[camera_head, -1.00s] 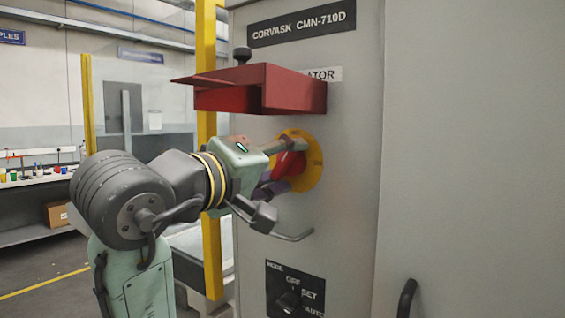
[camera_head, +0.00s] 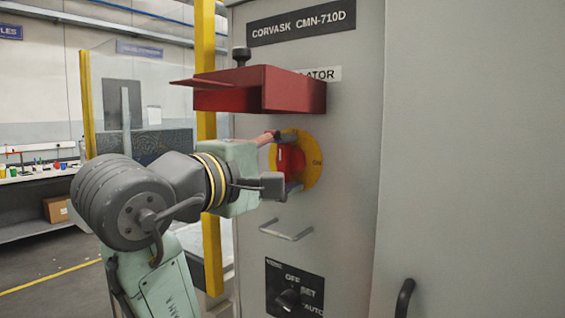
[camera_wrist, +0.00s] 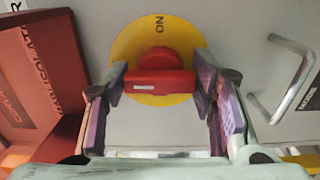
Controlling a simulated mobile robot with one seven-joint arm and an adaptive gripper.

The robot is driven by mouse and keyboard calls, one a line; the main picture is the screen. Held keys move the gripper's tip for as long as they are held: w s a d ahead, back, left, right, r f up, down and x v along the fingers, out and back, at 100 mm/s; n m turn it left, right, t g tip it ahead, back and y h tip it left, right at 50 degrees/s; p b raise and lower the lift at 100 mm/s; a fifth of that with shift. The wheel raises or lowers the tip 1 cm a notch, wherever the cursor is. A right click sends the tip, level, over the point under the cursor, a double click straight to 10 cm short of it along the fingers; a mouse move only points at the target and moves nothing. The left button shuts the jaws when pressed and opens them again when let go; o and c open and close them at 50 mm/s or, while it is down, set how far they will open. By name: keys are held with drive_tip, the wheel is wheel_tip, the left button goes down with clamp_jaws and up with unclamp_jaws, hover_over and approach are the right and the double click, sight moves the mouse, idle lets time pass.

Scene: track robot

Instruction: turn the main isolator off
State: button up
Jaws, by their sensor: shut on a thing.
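The main isolator is a red rotary handle (camera_head: 291,161) on a round yellow plate (camera_head: 315,166), set in the grey cabinet front below a red hood. My gripper (camera_head: 283,163) reaches it from the left, one finger above and one below the handle. In the wrist view the red handle (camera_wrist: 158,82) lies crosswise between my two purple-padded fingers (camera_wrist: 160,86), which are shut on its ends. The word ON shows on the yellow plate (camera_wrist: 128,45) above the handle in that view. Other marks on the plate are hidden or too small to read.
The red hood (camera_head: 293,90) juts out just above my gripper; it also shows at the left of the wrist view (camera_wrist: 42,75). A metal bar handle (camera_head: 287,231) sticks out below the isolator. A mode selector (camera_head: 288,299) sits lower. A yellow post (camera_head: 206,75) stands behind my arm.

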idle(0.3)
drive_tip(key=o, duration=0.8)
drive_tip(key=shift+o, duration=0.2)
drive_tip(key=shift+s, duration=0.1)
drive_tip(key=v, duration=1.2)
